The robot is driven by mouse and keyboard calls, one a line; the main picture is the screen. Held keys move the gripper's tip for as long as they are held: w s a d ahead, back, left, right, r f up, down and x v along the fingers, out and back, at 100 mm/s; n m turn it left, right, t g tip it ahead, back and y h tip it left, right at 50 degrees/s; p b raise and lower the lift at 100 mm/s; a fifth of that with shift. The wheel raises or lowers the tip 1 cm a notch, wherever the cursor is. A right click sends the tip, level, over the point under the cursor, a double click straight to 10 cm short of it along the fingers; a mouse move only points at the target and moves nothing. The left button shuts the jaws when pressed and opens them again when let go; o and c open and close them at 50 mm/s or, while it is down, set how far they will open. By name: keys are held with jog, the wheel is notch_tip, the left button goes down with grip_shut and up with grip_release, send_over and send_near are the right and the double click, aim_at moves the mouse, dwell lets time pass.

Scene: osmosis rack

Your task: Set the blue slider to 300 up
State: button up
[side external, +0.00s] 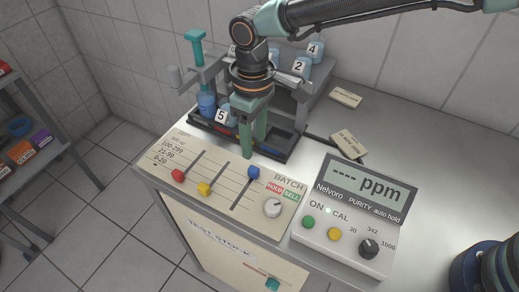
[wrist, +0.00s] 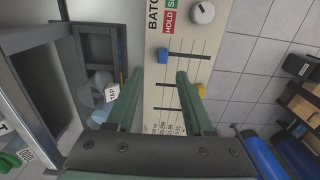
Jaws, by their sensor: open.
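The blue slider (side external: 253,172) is a small knob at the far end of its slot on the cream BATCH panel (side external: 165,178). In the wrist view the blue slider (wrist: 162,55) is at the left end of its slot, just beyond my fingertips. My gripper (side external: 254,150) points down over the panel's back edge, above and behind the blue slider. Its two green fingers are apart and empty, also in the wrist view (wrist: 160,74). I see no contact with the slider.
The red slider (side external: 178,175) and yellow slider (side external: 204,188) are at the near ends of their slots. A white dial (side external: 272,208) is near the blue slider. The purity meter (side external: 335,238) stands to the right. A rack with numbered bottles (side external: 299,68) stands behind my gripper.

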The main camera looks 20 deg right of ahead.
jog(key=shift+r, duration=2.05)
jog(key=d+r+m+t+y, duration=0.1)
jog(key=d+r+m, duration=0.1)
jog(key=d+r, duration=0.55)
jog(key=d+r+m+t, duration=0.15)
jog(key=d+r, duration=0.25)
jog(key=d, duration=0.7)
jog(key=s+d+m+t, duration=0.1)
jog(key=s+d+m, duration=0.1)
jog(key=s+d, duration=0.3)
jog(key=s+d+m+t+h, duration=0.1)
jog(key=s+d, duration=0.4)
jog(key=d, duration=0.6)
jog(key=shift+d+f+m+t, duration=0.35)
jog(key=shift+f+m+t, duration=0.15)
jog(key=shift+m, duration=0.75)
